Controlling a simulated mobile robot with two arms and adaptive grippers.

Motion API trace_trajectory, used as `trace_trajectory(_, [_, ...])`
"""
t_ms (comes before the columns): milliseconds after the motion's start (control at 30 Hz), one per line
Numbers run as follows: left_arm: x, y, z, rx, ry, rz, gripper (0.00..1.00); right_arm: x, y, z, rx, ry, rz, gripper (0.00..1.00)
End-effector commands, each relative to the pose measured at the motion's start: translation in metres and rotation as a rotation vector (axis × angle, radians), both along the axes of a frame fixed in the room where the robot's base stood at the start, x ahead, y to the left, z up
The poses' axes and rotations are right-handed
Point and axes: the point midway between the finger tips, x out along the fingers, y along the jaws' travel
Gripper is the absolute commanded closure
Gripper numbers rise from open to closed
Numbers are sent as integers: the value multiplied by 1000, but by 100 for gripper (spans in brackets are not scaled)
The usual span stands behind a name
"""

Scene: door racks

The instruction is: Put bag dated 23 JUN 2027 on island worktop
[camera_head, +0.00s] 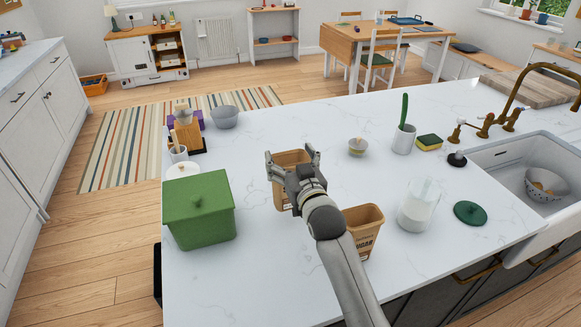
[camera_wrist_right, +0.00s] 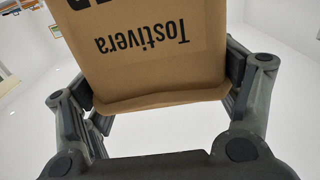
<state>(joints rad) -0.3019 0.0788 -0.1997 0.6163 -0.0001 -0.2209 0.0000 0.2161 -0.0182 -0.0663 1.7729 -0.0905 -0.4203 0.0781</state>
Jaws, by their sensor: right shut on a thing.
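My right gripper (camera_head: 292,165) is shut on a brown paper bag (camera_head: 290,157) at the middle of the island worktop (camera_head: 300,275). In the right wrist view the bag (camera_wrist_right: 160,60) sits between both fingers, with the word "Tostivera" upside down on it. No date is readable on it. I cannot tell whether its base touches the worktop. A second brown bag (camera_head: 362,232), marked "SUGAR", stands on the worktop right of my right arm, partly hidden by it. My left gripper is not in view.
A green lidded box (camera_head: 199,215) stands left of the held bag. The worktop's front left is clear.

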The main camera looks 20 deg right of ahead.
Motion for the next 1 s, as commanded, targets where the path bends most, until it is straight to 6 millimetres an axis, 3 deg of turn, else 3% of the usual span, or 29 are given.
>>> trace_trajectory(367, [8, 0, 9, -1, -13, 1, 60, 20, -9, -27, 0, 2, 0, 66])
trace_trajectory(567, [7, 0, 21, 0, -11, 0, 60, 19, -8, -50, 1, 1, 0, 66])
trace_trajectory(967, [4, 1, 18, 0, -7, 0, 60, 18, -8, -58, 0, -1, 0, 66])
trace_trajectory(1000, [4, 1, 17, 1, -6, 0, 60, 18, -8, -58, 0, -1, 0, 16])
